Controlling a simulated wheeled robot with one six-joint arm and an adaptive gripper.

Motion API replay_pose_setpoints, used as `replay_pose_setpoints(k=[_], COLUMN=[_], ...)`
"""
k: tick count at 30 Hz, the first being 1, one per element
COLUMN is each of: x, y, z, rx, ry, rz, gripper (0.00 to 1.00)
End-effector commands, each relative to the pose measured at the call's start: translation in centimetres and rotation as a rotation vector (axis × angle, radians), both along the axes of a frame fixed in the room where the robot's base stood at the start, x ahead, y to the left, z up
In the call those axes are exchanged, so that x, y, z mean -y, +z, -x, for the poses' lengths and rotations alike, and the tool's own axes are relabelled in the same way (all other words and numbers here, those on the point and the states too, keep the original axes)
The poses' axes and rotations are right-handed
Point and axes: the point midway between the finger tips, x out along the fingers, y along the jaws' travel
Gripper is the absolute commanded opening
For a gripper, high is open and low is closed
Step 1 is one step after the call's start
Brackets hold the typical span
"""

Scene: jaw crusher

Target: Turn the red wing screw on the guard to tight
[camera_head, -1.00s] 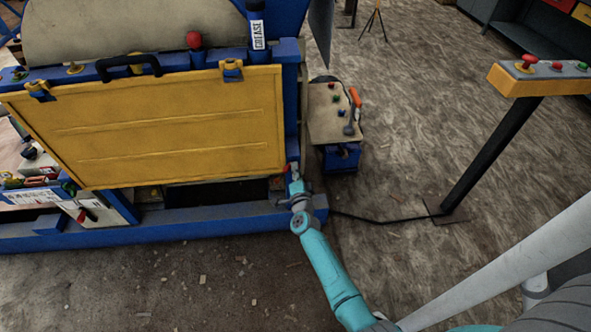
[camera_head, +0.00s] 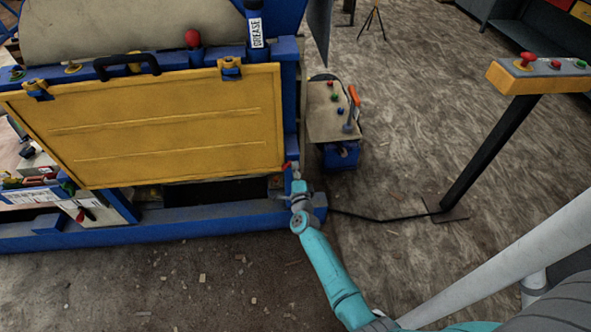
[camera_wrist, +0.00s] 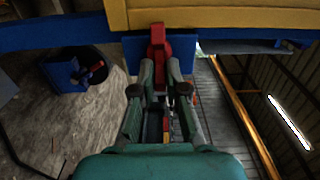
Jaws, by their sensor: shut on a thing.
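The yellow guard (camera_head: 160,125) hangs on the blue machine frame. The red wing screw (camera_head: 286,166) is at its lower right corner, small in the head view. In the wrist view the red wing screw (camera_wrist: 158,48) stands straight ahead below the yellow guard edge (camera_wrist: 210,15). My gripper (camera_wrist: 160,72) is shut on the red wing screw, with a finger on either side of its lower part. In the head view my gripper (camera_head: 296,176) is at the guard's lower right corner, and its fingers are too small to make out.
A yellow button console (camera_head: 540,78) stands on a dark post farther right. A black cable (camera_head: 380,217) runs along the floor. The floor in front is open, with scattered chips.

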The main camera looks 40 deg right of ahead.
Motion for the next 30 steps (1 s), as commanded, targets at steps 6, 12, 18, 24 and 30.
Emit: replay_pose_setpoints(k=[6, 12, 18, 24, 30], x=[0.0, 0.0, -0.1, -1.1, -3.2], y=[-0.1, -0.1, 0.0, -0.1, -0.2], z=[0.1, 0.0, 0.1, 1.6, 4.7], rx=[-0.001, -0.001, -0.001, -0.001, -0.003], ry=[-0.001, -0.001, 0.000, 0.001, 0.002], rz=[0.000, 0.000, 0.000, 0.000, -0.001], gripper=[0.20, 0.38, 0.38, 0.38, 0.38])
